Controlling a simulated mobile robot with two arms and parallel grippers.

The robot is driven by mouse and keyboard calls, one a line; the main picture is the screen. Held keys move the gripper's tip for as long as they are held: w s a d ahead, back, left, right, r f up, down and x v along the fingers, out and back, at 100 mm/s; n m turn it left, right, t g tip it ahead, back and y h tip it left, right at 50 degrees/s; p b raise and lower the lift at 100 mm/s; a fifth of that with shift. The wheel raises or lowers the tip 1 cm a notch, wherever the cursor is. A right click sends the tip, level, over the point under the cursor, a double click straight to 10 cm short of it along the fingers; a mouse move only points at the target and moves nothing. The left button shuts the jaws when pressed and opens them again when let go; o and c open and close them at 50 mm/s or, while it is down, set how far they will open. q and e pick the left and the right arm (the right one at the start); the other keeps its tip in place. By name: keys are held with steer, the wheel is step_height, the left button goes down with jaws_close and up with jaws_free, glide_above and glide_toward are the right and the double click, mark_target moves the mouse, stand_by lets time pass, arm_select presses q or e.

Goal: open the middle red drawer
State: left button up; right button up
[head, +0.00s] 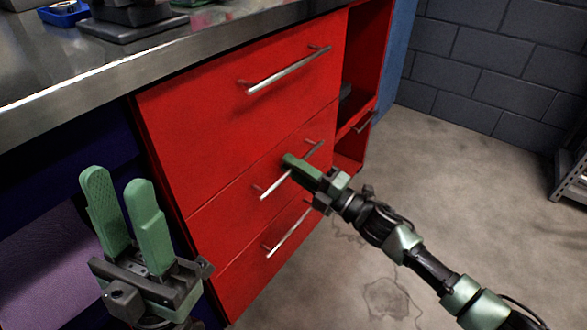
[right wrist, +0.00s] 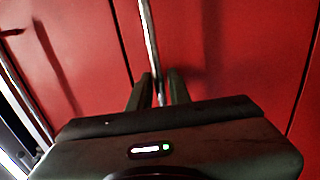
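The middle red drawer (head: 235,205) is in the bench's red cabinet, its front about flush with those above and below. Its silver bar handle (head: 274,187) runs across the front, and the handle bar (right wrist: 151,40) also shows in the right wrist view. My right gripper (head: 290,161) is at this handle, covering its middle part. In the right wrist view, the fingers of my right gripper (right wrist: 159,88) are close together with the bar between them. They look shut on it. My left gripper (head: 122,190) is open and empty, fingers upward, left of the cabinet.
The top drawer's handle (head: 290,70) is above and the bottom drawer's handle (head: 287,232) below. The metal benchtop (head: 185,50) overhangs the cabinet. An open red compartment (head: 360,80) is at the right. The concrete floor (head: 450,190) before the drawers is clear.

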jaws_close()
stand_by(1.4)
